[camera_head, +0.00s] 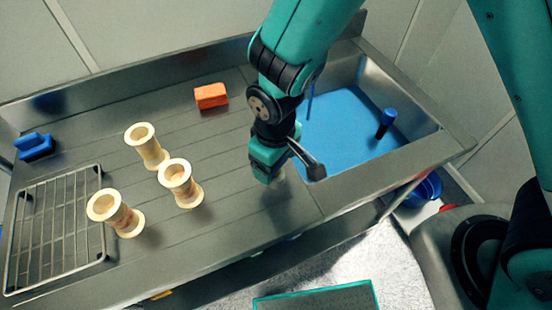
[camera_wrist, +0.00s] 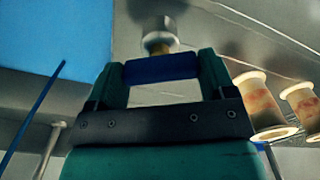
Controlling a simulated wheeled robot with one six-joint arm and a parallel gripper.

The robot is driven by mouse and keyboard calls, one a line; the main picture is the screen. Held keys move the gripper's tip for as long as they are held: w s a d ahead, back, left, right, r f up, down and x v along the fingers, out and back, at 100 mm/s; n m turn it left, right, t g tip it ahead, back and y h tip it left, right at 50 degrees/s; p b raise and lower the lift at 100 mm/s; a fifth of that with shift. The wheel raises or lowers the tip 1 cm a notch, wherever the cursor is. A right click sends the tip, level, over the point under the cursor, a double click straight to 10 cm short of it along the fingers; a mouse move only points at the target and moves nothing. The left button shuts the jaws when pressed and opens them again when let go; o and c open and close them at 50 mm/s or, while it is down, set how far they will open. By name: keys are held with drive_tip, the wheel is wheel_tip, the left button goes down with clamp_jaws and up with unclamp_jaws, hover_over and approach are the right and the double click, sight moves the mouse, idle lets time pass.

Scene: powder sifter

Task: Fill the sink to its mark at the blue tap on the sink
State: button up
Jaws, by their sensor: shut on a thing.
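The sink (camera_head: 440,138) is at the right end of the steel counter, and a flat blue area (camera_head: 345,135) fills the view inside it. The blue area also shows in the wrist view (camera_wrist: 55,35). A grey spout (camera_head: 312,165) points over the sink's near left side. My gripper (camera_head: 268,163) is beside the spout, over the counter left of the sink. In the wrist view my gripper (camera_wrist: 160,80) is shut on the blue tap handle (camera_wrist: 160,68), with a metal stem behind it. The head view hides the handle. I cannot make out the fill mark.
Several cream spool-shaped pieces (camera_head: 181,183) stand on the counter, with an orange block (camera_head: 211,96) behind. A wire rack (camera_head: 57,225) and a blue block (camera_head: 35,146) are at the left. A blue bucket (camera_head: 424,189) is below.

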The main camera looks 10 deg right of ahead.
drive_tip(key=n, duration=0.6)
drive_tip(key=shift+n, duration=0.3)
drive_tip(key=n, duration=0.5)
drive_tip(key=shift+r+n, duration=0.1)
drive_tip(key=shift+n, duration=0.2)
drive_tip(key=o, duration=0.9)
wheel_tip(320, 180, up, 17)
drive_tip(key=shift+r+b, duration=0.2)
drive_tip(key=shift+b, duration=0.7)
drive_tip(key=s+d+r+m+y, duration=0.1)
drive_tip(key=s+d+m, duration=0.2)
drive_tip(key=m, duration=0.1)
drive_tip(key=s+d+r+m+y, duration=0.1)
drive_tip(key=s+d+r+m, duration=0.1)
drive_tip(key=s+d+m, duration=0.1)
drive_tip(key=s+d+r+m+y, duration=0.1)
drive_tip(key=s+d+m+y, duration=0.1)
drive_tip(key=s+d+m, duration=0.2)
drive_tip(key=shift+s+d+r+m, duration=0.1)
drive_tip(key=shift+r+m, duration=0.05)
drive_tip(key=shift+m, duration=0.6)
drive_tip(key=shift+d+r+m, duration=0.1)
drive_tip(key=shift+m, duration=0.65)
